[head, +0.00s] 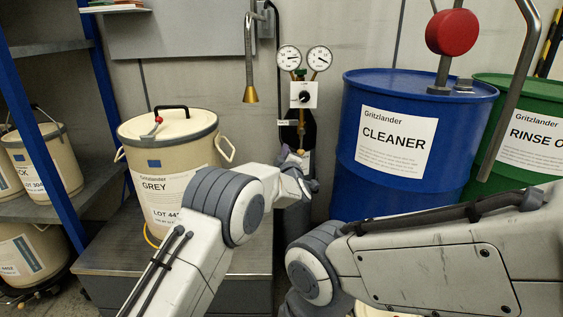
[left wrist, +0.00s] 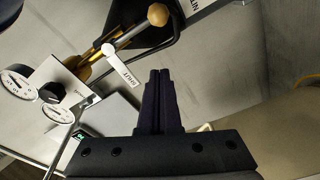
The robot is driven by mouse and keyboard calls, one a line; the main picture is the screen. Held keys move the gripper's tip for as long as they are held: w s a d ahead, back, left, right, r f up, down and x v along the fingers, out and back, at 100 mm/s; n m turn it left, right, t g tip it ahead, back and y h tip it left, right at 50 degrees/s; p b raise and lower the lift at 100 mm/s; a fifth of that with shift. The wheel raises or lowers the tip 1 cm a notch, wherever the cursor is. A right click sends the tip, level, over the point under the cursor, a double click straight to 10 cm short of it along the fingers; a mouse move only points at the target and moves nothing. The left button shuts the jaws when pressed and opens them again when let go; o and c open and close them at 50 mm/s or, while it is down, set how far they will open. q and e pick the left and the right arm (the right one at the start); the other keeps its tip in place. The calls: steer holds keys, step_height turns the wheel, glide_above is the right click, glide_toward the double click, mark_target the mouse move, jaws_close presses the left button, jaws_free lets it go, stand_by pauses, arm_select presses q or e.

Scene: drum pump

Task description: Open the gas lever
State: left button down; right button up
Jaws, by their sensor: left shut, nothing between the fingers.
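The gas lever (left wrist: 132,35) shows in the left wrist view as a thin bar with a tan ball end, beside a brass fitting. A white tag (left wrist: 122,67) with dark lettering, seemingly SHUT, lies along it. My left gripper (left wrist: 160,72) is shut and empty, its fingertips below and right of the lever and apart from it in the picture. In the head view the lever is hard to make out near the dark gas cylinder (head: 297,132), and my left wrist covers the lower part there. My right arm is in the head view, but its gripper is not.
Two round gauges (head: 289,58) and a white panel with a black knob (head: 304,96) sit above the cylinder. A brass nozzle (head: 250,95) hangs to the left. A beige GREY drum (head: 170,165) stands left; a blue CLEANER drum (head: 400,180) stands close on the right.

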arm_select(q)
steer(key=s+p, duration=0.1)
steer(key=s, duration=0.8)
steer(key=shift+d+f+p, duration=0.3)
steer(key=shift+s, duration=0.1)
